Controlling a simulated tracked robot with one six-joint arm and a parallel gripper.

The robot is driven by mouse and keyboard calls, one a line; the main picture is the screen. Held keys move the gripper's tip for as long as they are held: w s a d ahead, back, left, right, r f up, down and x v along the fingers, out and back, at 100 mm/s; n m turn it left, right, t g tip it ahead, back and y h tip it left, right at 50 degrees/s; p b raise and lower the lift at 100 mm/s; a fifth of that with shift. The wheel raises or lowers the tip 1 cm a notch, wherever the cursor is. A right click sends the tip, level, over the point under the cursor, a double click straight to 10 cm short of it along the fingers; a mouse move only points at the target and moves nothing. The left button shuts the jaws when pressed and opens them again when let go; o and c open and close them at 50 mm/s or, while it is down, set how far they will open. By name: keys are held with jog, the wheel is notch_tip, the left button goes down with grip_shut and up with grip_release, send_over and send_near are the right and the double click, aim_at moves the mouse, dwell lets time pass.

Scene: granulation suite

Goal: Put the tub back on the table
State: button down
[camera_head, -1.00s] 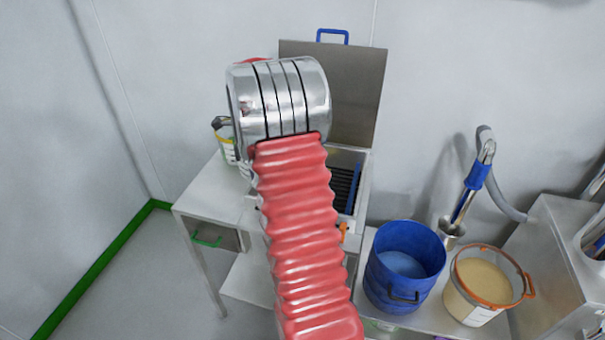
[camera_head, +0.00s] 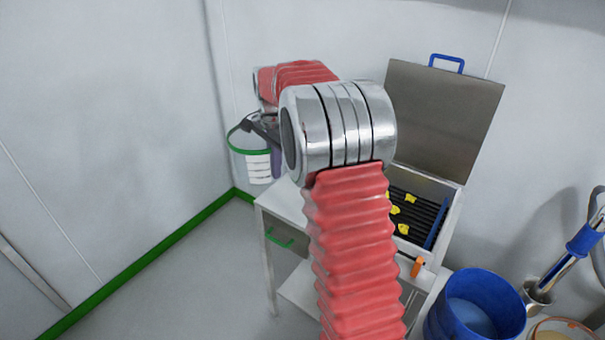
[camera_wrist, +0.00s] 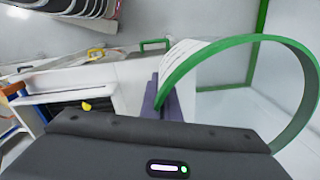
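The tub (camera_head: 257,168) is whitish with a green rim and a lined label. In the head view it hangs left of the table, in front of the wall. My gripper (camera_head: 276,158) is mostly hidden behind my arm; its dark body and a purple finger show at the tub's right side. In the wrist view the purple fingers (camera_wrist: 167,98) are at the tub's green rim (camera_wrist: 240,39) and seem closed on its edge. The pale table (camera_head: 282,199) is to the right of the tub; its visible left part is bare, and my arm covers much of it.
A box with a raised grey lid (camera_head: 446,115) stands at the table's right, with yellow pieces on its dark slots. A blue bucket (camera_head: 475,312) and an orange-rimmed container (camera_head: 563,331) are at lower right. The floor (camera_head: 210,290) at left is clear.

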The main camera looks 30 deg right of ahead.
jog(key=w+a+r+n, duration=0.1)
jog(key=a+r+n, duration=0.2)
jog(key=a+n, duration=0.3)
jog(key=w+a+r+n, duration=0.1)
jog(key=a+r+n, duration=0.2)
jog(key=a+n, duration=0.3)
jog(key=a, duration=0.5)
jog(key=shift+w+a+r+n+y, duration=0.15)
jog(key=shift+w+r+n+y, duration=0.15)
jog(key=shift+r+n, duration=0.1)
jog(key=shift+s, duration=0.15)
